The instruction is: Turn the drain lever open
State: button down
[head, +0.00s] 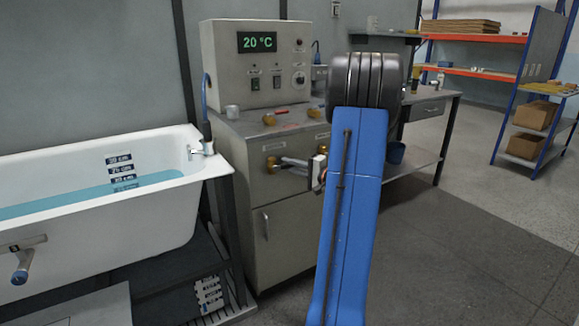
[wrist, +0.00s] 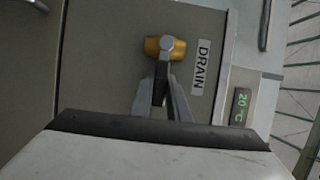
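The drain lever (wrist: 163,72) is a grey bar on a brass-yellow valve hub, beside a white DRAIN label (wrist: 201,67) in the wrist view. In the head view the brass hub (head: 272,162) shows on the front of the grey cabinet. In the head view my gripper (head: 284,162) points left at the hub. Whether the fingers press on the bar cannot be told; they partly hide it.
A white bathtub (head: 110,205) with blue water stands left of the cabinet (head: 285,225). A side table (head: 425,165) stands to the right. Open floor (head: 460,240) lies at the right.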

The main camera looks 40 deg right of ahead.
jog(key=shift+f, duration=0.15)
jog(key=shift+w+a+f+m+t+h, duration=0.15)
jog(key=shift+f+m+t, duration=0.4)
jog(key=shift+m, duration=0.75)
jog(key=shift+s+a+f+m+t+h, duration=0.1)
jog(key=shift+a+f+m+t+h, duration=0.2)
jog(key=shift+f+m, duration=0.7)
jog(key=shift+w+a+f+m+t+h, duration=0.1)
jog(key=shift+a+f+m+t, duration=0.3)
jog(key=shift+m, duration=1.2)
jog(key=shift+d+r, duration=0.15)
jog(key=shift+d, duration=0.05)
jog(key=c, duration=1.7)
grip_release()
jog(key=shift+t, duration=0.25)
jog(key=v, duration=1.7)
jog(key=shift+s, duration=0.25)
